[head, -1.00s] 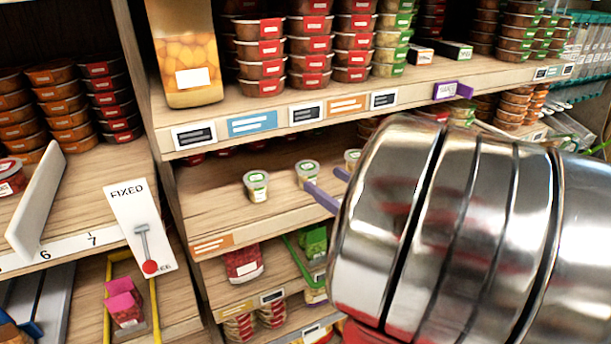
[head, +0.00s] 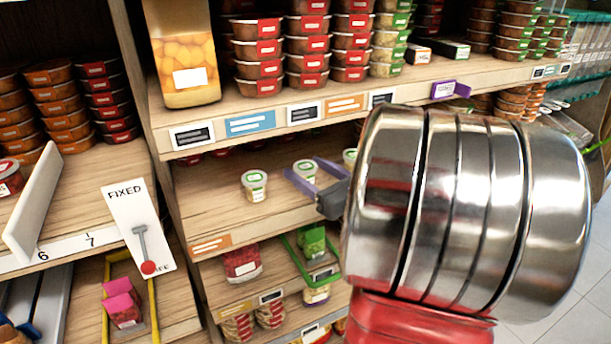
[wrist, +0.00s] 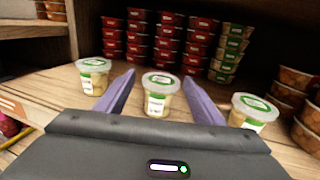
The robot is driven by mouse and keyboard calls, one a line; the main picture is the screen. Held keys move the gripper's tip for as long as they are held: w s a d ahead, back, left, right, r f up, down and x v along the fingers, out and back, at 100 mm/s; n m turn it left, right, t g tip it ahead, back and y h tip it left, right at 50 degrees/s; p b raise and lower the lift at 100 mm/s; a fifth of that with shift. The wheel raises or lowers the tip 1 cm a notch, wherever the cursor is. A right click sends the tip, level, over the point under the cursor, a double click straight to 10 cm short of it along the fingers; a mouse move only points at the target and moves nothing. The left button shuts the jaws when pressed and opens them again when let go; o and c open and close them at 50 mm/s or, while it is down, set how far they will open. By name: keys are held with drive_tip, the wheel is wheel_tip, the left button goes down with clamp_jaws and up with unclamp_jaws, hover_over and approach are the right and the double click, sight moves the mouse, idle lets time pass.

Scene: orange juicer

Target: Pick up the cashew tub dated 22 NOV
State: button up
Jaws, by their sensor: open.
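Three small clear tubs with green lids and white labels stand in a row on the middle shelf. In the head view they are a left tub (head: 254,186), a middle tub (head: 305,172) and a right tub (head: 349,158), partly hidden by my arm. The wrist view also shows the left tub (wrist: 93,76), middle tub (wrist: 160,95) and right tub (wrist: 252,112). Their dates are too small to read. My gripper (wrist: 158,88) is open, its purple fingers on either side of the middle tub. Whether they touch it is unclear. It also shows in the head view (head: 304,178).
Stacks of red-labelled and green-labelled tubs (wrist: 172,40) stand behind the row. The upper shelf edge (head: 270,124) hangs above my gripper. Brown containers (wrist: 292,92) stand at the right in the wrist view. Bare shelf (head: 215,205) lies left of the row.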

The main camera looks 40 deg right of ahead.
sight(299, 163)
drive_tip(key=shift+w+d, duration=0.2)
drive_tip(key=shift+w, duration=2.4)
drive_tip(key=shift+c, duration=0.3)
drive_tip(key=c, duration=0.9)
